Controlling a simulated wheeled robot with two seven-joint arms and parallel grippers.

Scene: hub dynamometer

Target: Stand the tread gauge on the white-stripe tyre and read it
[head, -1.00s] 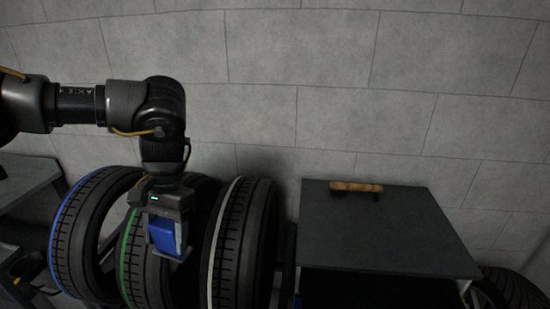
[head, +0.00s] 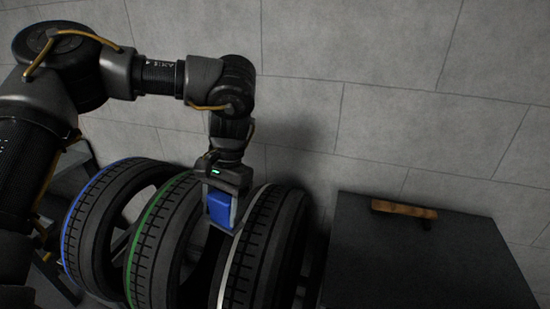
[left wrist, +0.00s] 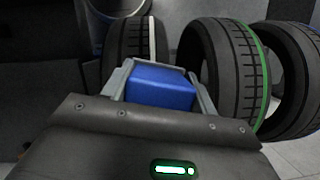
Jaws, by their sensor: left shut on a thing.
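My left gripper (head: 220,222) is shut on a blue block-shaped thing, the tread gauge (head: 219,205), which also shows between the fingers in the left wrist view (left wrist: 160,88). In the head view it appears over the gap between the green-stripe tyre (head: 158,240) and the white-stripe tyre (head: 268,250), overlapping the white-stripe tyre's upper left edge. I cannot tell whether it touches. In the left wrist view the white-stripe tyre (left wrist: 128,42) is beyond the fingers and the green-stripe tyre (left wrist: 225,65) is to their right. The gauge's display is not visible. My right gripper is not in view.
A blue-stripe tyre (head: 100,225) stands at the left end of the row. A grey block wall (head: 400,90) closes off the back.

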